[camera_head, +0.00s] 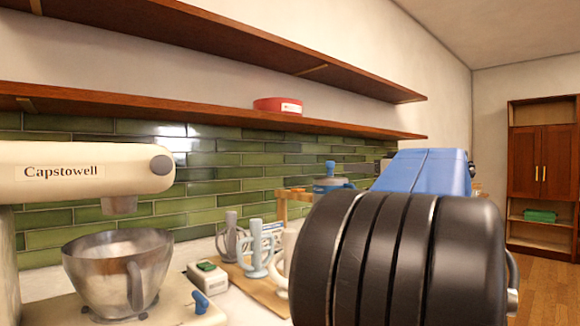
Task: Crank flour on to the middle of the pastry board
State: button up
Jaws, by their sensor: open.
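I cannot make out a flour sifter or its crank for certain. A small grey-blue drum with a blue knob (331,180) stands behind a wooden frame at the middle back; I cannot tell what it is. A tan board (268,295) lies on the counter with several grey, pale-blue and cream upright handled pieces on it; I cannot tell whether it is the pastry board. No flour shows. A large black ribbed cylinder, part of my arm, covers the lower right and hides much of the counter.
A cream Capstowell stand mixer (80,165) with a steel bowl (118,270) stands at left. A small white-and-green box (207,277) sits beside the board. A red tin (277,105) is on the lower shelf (190,113). A wooden cabinet (541,165) stands far right, with open floor before it.

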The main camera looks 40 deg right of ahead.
aim_at(330, 170)
jog(key=w, duration=1.1)
jog(key=w+d, duration=0.1)
jog(key=w, duration=0.5)
jog(key=shift+w+r, duration=0.15)
jog(key=shift+r, duration=0.2)
jog(key=shift+c, duration=0.3)
jog(key=c, duration=1)
